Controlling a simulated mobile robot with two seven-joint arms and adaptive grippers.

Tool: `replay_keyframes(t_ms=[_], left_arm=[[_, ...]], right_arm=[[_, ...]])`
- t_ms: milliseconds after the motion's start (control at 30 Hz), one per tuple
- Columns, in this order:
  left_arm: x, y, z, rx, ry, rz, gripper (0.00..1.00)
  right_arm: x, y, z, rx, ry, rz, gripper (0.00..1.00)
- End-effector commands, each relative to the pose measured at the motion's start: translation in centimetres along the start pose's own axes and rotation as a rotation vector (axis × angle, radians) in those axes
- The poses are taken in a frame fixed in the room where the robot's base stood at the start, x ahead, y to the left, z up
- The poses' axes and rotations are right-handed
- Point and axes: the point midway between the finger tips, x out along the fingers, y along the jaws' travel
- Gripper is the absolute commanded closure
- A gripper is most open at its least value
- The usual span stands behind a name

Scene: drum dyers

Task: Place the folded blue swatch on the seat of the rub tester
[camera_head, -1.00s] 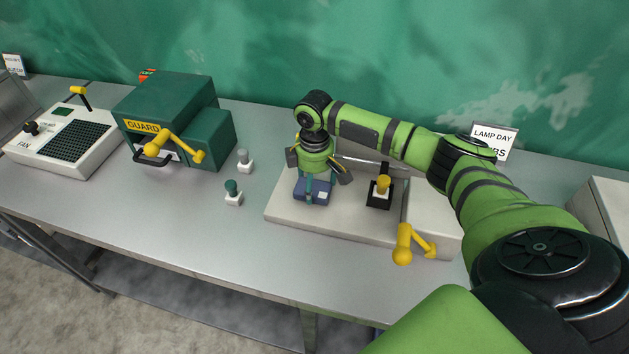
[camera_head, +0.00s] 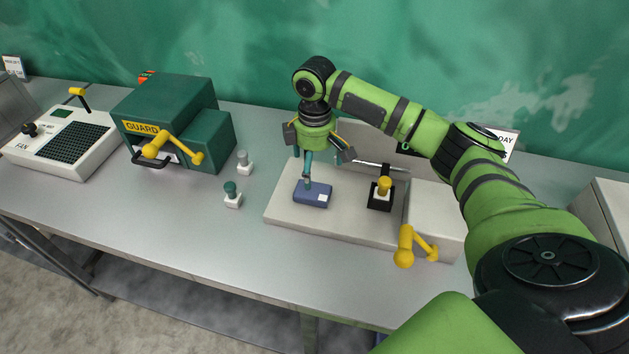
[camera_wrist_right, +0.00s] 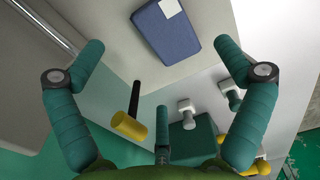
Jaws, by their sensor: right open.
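The folded blue swatch (camera_head: 313,194), with a small white label, lies flat on the pale base plate (camera_head: 350,226) of what looks like the rub tester. In the right wrist view the swatch (camera_wrist_right: 172,34) sits at the top, beyond the spread fingers. My right gripper (camera_head: 312,158) is open and empty, just above and behind the swatch, pointing down. It also shows in the right wrist view (camera_wrist_right: 160,60), its fingers apart and clear of the swatch. Any marked seat under the swatch is hidden. My left gripper is out of view.
A black block with a yellow knob (camera_head: 383,187) stands right of the swatch. A yellow crank (camera_head: 405,246) is at the plate's front right. Two small knobbed pieces (camera_head: 232,195) (camera_head: 244,162) stand left, near the green GUARD machine (camera_head: 172,108). The front table strip is clear.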

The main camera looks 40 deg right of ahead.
Motion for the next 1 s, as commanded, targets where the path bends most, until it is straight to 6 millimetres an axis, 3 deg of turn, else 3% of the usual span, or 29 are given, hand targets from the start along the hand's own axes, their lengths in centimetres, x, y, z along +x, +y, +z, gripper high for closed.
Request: replay_keyframes(t_ms=[200, 333, 1000], left_arm=[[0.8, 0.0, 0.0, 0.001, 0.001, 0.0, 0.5], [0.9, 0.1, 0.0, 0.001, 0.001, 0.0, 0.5], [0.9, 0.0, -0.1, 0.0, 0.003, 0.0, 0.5]], right_arm=[[-3.8, 0.1, -0.1, 0.001, 0.004, 0.002, 0.0], [-4.9, 0.0, -0.1, 0.001, 0.001, 0.001, 0.0], [-5.2, 0.0, 0.0, 0.0, 0.0, -0.001, 0.0]])
